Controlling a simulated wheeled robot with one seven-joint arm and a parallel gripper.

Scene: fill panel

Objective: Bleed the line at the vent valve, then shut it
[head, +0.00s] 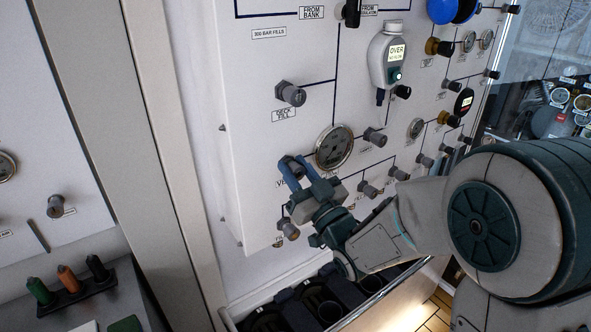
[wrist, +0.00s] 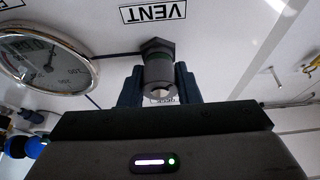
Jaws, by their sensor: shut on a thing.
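The vent valve (wrist: 158,65) is a grey knob with a hex collar, below the upside-down VENT label (wrist: 153,12) in the wrist view. My gripper (wrist: 158,84) has one blue finger on each side of the knob and is shut on it. In the head view my gripper (head: 297,168) reaches the lower left of the white panel (head: 262,110). I cannot tell how far the valve is turned.
A round pressure gauge (head: 334,148) sits close to the right of my gripper; it fills the left of the wrist view (wrist: 45,60). Other grey knobs are near, including DECK FILL (head: 291,94) above and one (head: 288,229) just below. An open bin (head: 330,308) stands under the panel.

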